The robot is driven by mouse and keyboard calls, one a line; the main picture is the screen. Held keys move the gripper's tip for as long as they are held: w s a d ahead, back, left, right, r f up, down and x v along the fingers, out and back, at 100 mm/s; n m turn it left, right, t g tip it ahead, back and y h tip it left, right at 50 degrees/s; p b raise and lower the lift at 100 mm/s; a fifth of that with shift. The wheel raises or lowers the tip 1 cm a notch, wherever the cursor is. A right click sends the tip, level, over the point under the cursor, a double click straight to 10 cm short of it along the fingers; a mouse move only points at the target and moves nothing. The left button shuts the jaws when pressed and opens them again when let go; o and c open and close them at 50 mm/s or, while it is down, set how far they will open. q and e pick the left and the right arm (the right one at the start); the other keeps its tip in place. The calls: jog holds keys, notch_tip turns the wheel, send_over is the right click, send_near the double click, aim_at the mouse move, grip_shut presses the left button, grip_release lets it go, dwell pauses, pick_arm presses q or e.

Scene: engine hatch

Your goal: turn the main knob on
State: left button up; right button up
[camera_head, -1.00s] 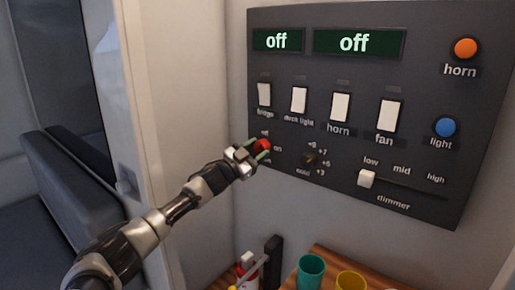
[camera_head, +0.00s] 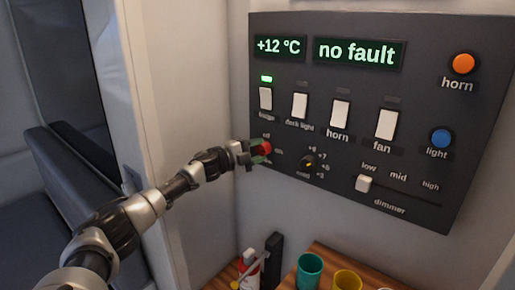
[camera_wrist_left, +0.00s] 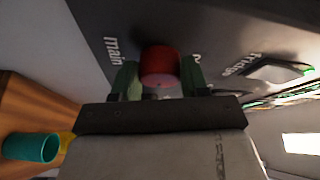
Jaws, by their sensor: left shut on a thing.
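The main knob (camera_head: 264,147) is red and sits low on the left side of the dark control panel (camera_head: 430,60). My left gripper (camera_head: 258,152) is at the knob and shut on it. In the left wrist view the red knob (camera_wrist_left: 160,66) sits between the two green fingers (camera_wrist_left: 160,80), with the label "main" beside it. The left display (camera_head: 279,46) reads "+12 °C" and the right display (camera_head: 357,52) reads "no fault". A green lamp (camera_head: 266,79) glows above the fridge switch (camera_head: 265,98). My right gripper is not in view.
Several white switches, a cold dial (camera_head: 308,163), a dimmer slider (camera_head: 364,183), an orange horn button (camera_head: 463,63) and a blue light button (camera_head: 441,138) share the panel. Below stand a teal cup (camera_head: 310,271), a yellow cup (camera_head: 347,280) and a red-and-white bottle (camera_head: 248,270).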

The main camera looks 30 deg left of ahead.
pick_arm(q)
jog(key=shift+f+m+g, duration=0.1)
jog(key=shift+m+g, duration=0.2)
jog(key=shift+m, duration=0.1)
jog(key=o, duration=0.9)
